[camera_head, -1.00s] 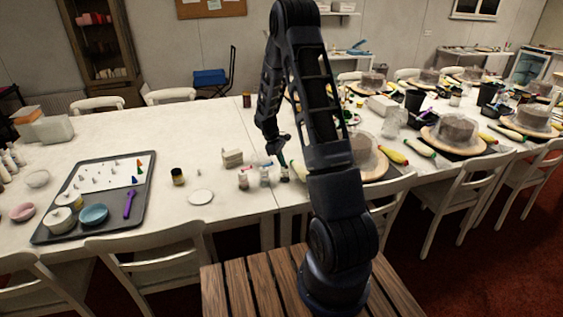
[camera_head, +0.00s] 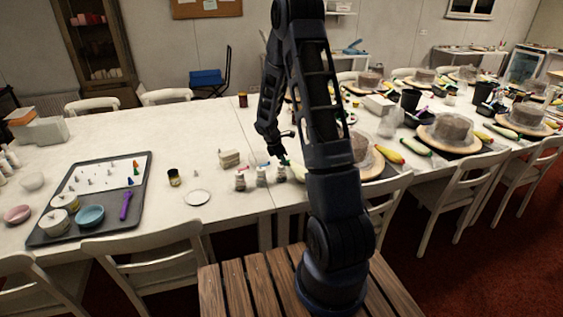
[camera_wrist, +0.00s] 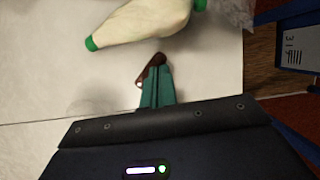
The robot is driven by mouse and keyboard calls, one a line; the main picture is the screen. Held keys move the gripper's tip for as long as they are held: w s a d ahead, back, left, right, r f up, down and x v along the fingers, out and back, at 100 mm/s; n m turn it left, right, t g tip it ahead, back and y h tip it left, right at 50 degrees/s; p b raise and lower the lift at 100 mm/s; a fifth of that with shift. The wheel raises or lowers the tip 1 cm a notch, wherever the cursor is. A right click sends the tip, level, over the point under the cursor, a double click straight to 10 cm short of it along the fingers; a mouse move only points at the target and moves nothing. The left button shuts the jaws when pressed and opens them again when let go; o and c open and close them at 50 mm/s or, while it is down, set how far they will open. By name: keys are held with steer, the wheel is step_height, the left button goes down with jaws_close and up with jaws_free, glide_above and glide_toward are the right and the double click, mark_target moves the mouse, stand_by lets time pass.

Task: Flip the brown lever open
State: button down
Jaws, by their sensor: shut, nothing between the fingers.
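The brown lever (camera_wrist: 151,67) is a small dark reddish-brown piece in the wrist view, above the white table. My gripper's two teal fingers (camera_wrist: 158,72) are shut together with nothing between them. Their tips lie right beside the lever and partly cover it; I cannot tell whether they touch. What the lever is fixed to is hidden. In the head view my gripper (camera_head: 284,142) is low over the table, close to several small bottles (camera_head: 262,174); the lever is too small to make out there.
A pale bag with a green tip (camera_wrist: 145,22) lies just beyond the fingers. Cakes on turntables (camera_head: 447,135) crowd the table to the right. A grey tray (camera_head: 120,212) with bowls and piping tips lies left. The white table (camera_head: 140,135) between is mostly clear.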

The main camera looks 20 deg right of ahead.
steer(key=n, duration=0.2)
steer(key=d+n+t, duration=0.1)
steer(key=shift+w+n, duration=0.1)
steer(key=shift+n, duration=0.3)
steer(key=n, duration=0.1)
steer(key=n+t, duration=0.1)
steer(key=n+y, duration=0.1)
steer(key=shift+w+d+n+t, duration=0.3)
steer(key=shift+d, duration=0.1)
steer(key=shift+w+a, duration=0.1)
steer(key=shift+w+a, duration=0.4)
steer(key=shift+a, duration=0.15)
steer(key=v, duration=1)
steer(key=shift+w, duration=0.35)
steer(key=shift+r, duration=0.15)
